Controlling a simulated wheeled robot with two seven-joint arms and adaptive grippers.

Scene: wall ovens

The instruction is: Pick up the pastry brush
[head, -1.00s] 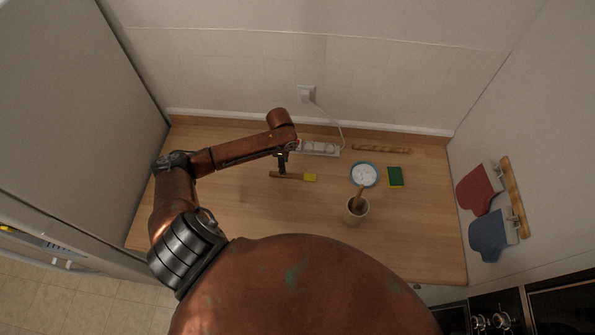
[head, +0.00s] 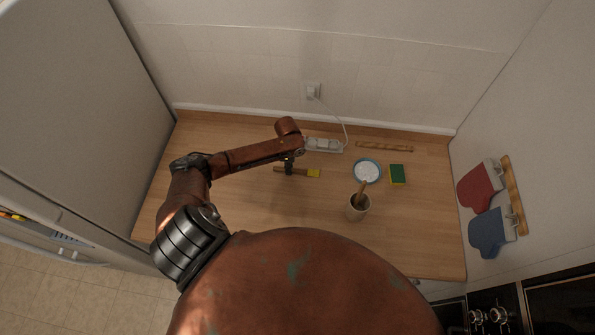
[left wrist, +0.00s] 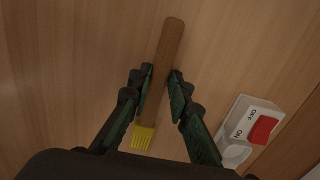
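The pastry brush has a wooden handle and yellow bristles. In the head view the brush (head: 312,173) lies on the wooden counter, its bristles to the right. In the left wrist view the brush (left wrist: 170,50) runs between the two fingers, bristles toward the palm. My left gripper (head: 289,168) is over the handle. In the left wrist view the gripper (left wrist: 158,82) has one finger on each side of the handle, very near it; a small gap seems to show on the right. My right gripper is not in view.
A power strip (head: 323,145) with a red switch (left wrist: 263,129) lies close behind the brush. A plate (head: 367,171), a green sponge (head: 397,175), a rolling pin (head: 384,147) and a utensil crock (head: 357,208) stand to the right. The front left counter is clear.

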